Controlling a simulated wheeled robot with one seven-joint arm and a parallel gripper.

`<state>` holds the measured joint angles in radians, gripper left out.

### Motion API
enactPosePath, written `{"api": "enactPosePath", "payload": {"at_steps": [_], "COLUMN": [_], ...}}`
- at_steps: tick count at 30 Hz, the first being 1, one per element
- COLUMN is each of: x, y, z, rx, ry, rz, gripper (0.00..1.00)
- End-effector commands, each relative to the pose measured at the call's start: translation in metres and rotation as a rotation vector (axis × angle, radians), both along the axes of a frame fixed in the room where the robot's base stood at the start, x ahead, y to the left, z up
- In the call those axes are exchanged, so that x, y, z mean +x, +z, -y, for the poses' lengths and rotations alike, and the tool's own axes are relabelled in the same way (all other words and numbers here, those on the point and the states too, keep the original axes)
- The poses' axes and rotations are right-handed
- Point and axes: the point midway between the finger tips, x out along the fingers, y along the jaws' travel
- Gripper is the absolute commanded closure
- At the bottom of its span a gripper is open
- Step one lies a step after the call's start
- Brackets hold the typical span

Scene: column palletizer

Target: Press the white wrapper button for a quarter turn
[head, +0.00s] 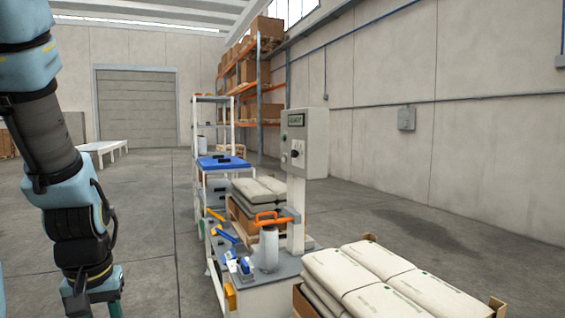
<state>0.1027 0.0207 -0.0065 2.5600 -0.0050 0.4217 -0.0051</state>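A grey control box (316,142) stands on a pale post right of the picture's middle, with a small green display (296,119) at the top of its face. Below the display are a pale knob or button (296,148) and a smaller dark control (285,157). They are too small for me to tell which is the white wrapper button. My gripper (92,305) hangs at the lower left, well apart from the box. Its fingertips are cut off by the bottom edge, so its opening is hidden.
A cart (265,295) below the box carries a white cylinder (268,250) with an orange handle (272,218) and several blue tools. Stacked sacks (375,282) fill the lower right. Shelving and a blue tray (222,162) stand behind. The floor between my arm and the cart is clear.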

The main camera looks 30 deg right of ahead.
Motion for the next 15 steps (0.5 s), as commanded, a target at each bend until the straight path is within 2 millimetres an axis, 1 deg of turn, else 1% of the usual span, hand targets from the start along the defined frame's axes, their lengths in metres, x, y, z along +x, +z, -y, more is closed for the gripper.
{"api": "enactPosePath", "payload": {"at_steps": [5, 15], "x": [0.0, 0.0], "y": [0.0, 0.0], "z": [0.0, 0.0], "rx": [0.0, 0.0], "ry": [0.0, 0.0], "rz": [0.0, 0.0], "gripper": [0.62, 1.0]}}
